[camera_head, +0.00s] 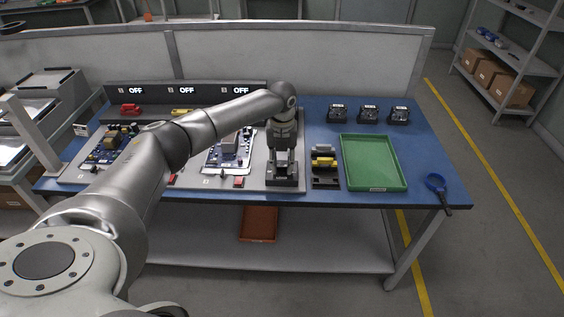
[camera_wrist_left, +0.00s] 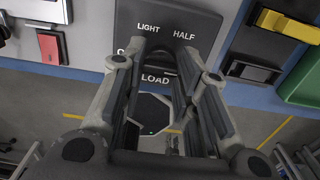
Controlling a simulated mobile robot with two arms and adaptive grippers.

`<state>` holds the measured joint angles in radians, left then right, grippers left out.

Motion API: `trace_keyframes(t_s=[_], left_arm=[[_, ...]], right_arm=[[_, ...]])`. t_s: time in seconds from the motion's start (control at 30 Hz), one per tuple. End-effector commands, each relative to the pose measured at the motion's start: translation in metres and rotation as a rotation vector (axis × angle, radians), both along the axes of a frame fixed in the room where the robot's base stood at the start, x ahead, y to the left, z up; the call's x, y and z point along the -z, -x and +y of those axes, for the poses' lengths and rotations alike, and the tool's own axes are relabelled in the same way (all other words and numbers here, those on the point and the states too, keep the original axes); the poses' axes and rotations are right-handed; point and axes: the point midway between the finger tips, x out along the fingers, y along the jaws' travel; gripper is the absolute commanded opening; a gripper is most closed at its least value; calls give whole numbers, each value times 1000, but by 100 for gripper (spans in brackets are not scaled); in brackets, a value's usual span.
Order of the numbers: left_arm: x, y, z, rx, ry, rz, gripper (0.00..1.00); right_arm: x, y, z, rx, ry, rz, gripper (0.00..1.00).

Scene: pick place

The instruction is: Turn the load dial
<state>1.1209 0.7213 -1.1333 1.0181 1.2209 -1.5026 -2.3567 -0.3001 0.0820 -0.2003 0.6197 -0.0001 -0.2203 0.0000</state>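The load dial's dark panel (camera_head: 290,183) stands at the front edge of the grey board on the blue bench. In the left wrist view the panel (camera_wrist_left: 205,19) carries the words LIGHT, HALF and LOAD; another label is partly covered by a finger. My left gripper (camera_head: 284,166) points down over this panel. In the left wrist view its two fingers (camera_wrist_left: 163,55) are apart, one on each side of the dial area. The dial itself is mostly hidden between the dark fingertips, and contact with it cannot be made out. My right gripper is not in view.
A black holder with a yellow part (camera_head: 325,162) stands just right of the panel, then a green tray (camera_head: 374,187) and blue-handled tool (camera_head: 436,184). Circuit boards (camera_head: 226,153) and red switches (camera_head: 239,182) lie left. Black boxes (camera_head: 369,114) line the back.

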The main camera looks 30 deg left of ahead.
Motion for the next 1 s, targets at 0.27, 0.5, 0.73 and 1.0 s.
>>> trace_keyframes(t_s=[0.27, 0.5, 0.73, 1.0], left_arm=[[0, 0, 0, 0, 0, 0, 0], [-1, 0, 0, -2, 1, -1, 0], [-2, 0, -1, -46, 1, -1, 0], [-4, 0, -1, -219, 4, 0, 0]], right_arm=[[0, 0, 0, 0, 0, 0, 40], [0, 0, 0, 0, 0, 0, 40], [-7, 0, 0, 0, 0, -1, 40], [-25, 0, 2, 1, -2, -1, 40]])
